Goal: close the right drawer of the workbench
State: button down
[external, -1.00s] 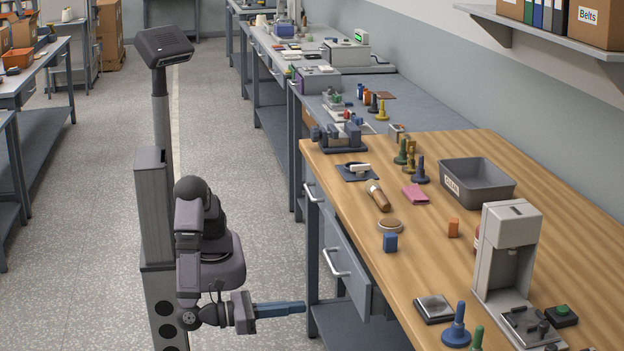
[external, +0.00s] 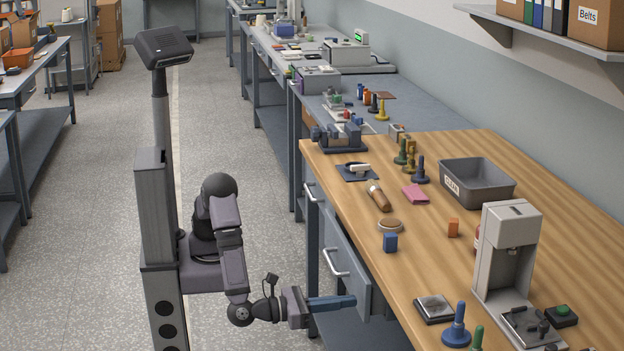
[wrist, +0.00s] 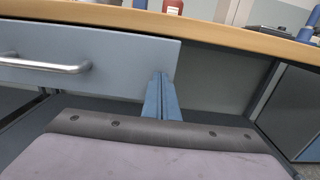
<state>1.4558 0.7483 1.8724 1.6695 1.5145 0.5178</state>
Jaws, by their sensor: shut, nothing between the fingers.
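The right drawer (external: 347,258) is the grey-blue front with a silver bar handle (external: 335,263) under the wooden workbench top. Its near end stands out a little from the bench. In the wrist view the drawer front (wrist: 115,72) fills the upper left, with its handle (wrist: 45,65) at the left. My gripper (external: 351,300) is shut and empty, its blue fingers pointing at the drawer front's near end. In the wrist view my gripper (wrist: 161,80) overlaps the drawer's right end. I cannot tell whether the tips touch it.
Another drawer handle (external: 312,192) shows farther along the bench. Open floor (external: 90,230) lies left of my arm.

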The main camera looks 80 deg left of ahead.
aim_at(362, 299)
jog(key=shift+w, duration=0.65)
jog(key=w, duration=0.4)
jog(key=shift+w, duration=0.35)
jog(key=shift+r, duration=0.2)
jog(key=shift+s+d+p, duration=0.1)
jog(key=shift+s+p, duration=0.2)
jog(key=shift+s, duration=0.4)
jog(key=s, duration=1.3)
jog(key=shift+f, duration=0.15)
